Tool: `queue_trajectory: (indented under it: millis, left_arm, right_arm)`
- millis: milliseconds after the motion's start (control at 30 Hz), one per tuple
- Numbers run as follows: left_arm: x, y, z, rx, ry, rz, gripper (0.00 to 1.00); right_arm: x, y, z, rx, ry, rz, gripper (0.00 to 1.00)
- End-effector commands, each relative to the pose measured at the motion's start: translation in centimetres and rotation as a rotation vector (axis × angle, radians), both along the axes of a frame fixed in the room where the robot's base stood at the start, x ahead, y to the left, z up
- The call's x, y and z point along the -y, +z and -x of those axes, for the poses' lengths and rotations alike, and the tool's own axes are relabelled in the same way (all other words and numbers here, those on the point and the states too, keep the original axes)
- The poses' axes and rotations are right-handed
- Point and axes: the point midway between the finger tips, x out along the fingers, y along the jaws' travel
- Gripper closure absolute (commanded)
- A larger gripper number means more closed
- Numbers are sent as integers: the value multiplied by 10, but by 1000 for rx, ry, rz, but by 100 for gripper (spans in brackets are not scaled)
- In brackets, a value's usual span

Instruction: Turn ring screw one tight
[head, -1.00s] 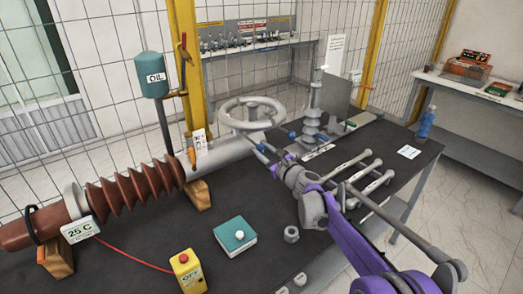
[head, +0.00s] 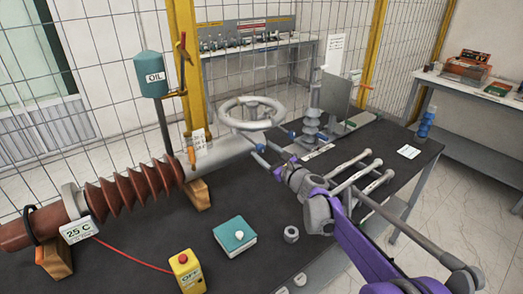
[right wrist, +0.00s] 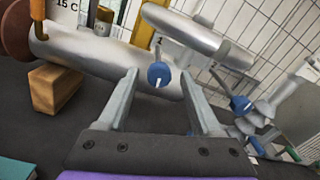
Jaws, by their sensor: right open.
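A second blue-headed screw (right wrist: 240,105) sits farther right, also in the head view (head: 291,136). My right gripper (head: 268,160) is open and empty, pointing at the nearer screw; contact is not visible. My left gripper is not in view.
The large ring flange (head: 252,112) and grey pipe (right wrist: 110,62) stand close ahead. A wooden block (right wrist: 58,90) supports the pipe.

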Motion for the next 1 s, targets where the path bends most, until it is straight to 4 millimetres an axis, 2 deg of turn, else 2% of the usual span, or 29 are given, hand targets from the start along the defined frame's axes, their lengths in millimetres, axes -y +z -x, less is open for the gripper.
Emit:
queue_trajectory:
  millis: [200,400,567,867,1000]
  left_arm:
    - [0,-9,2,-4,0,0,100]
    - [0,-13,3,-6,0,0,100]
    - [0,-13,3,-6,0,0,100]
    - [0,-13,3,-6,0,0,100]
    - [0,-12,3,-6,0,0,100]
  right_arm:
    - [27,-2,39,0,-1,1,34]
    - [43,-2,64,0,0,0,34]
    - [48,-1,72,0,0,0,34]
    - [48,-1,73,1,1,2,34]
    - [43,0,87,19,24,87,34]
